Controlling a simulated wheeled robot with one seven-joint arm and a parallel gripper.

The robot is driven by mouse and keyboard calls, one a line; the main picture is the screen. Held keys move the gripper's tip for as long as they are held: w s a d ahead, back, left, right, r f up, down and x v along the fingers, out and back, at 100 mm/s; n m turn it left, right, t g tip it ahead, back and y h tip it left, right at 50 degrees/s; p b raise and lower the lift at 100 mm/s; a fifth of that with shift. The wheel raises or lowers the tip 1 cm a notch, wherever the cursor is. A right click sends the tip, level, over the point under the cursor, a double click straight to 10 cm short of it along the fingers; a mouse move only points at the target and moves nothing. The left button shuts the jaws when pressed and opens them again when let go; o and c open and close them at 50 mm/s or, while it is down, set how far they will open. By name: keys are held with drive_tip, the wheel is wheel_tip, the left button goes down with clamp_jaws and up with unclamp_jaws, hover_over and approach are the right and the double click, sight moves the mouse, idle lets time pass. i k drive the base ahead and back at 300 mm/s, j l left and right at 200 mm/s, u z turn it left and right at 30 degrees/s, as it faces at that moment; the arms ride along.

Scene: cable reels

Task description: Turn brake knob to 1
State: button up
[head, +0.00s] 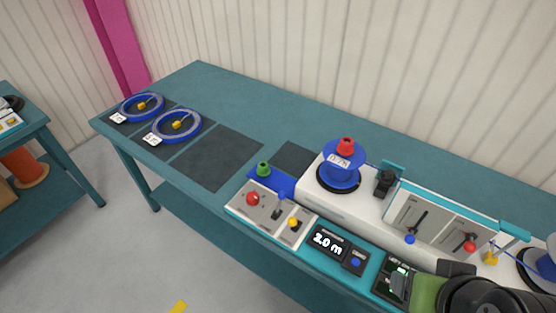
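No knob carries a readable "brake" label in this view. A black knob-like part (385,182) stands on the white machine (358,207), just right of the blue reel (340,172) with a red cap. I cannot tell its setting, or whether it is the brake knob. My arm's dark end and green part, with my gripper (425,290), fill the bottom right corner. They overlap the right part of a dark panel (390,287). The fingers are not clear, so I cannot tell whether they are open or hold anything. My gripper is well to the lower right of the black part.
A display (328,241) reads 2.0 m. Two levers stand on a grey plate (437,225). Blue cable rings (177,126) lie on dark mats at left. The teal table's (240,110) back left is clear.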

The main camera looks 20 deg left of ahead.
sight(253, 199)
drive_tip(key=u, duration=1.15)
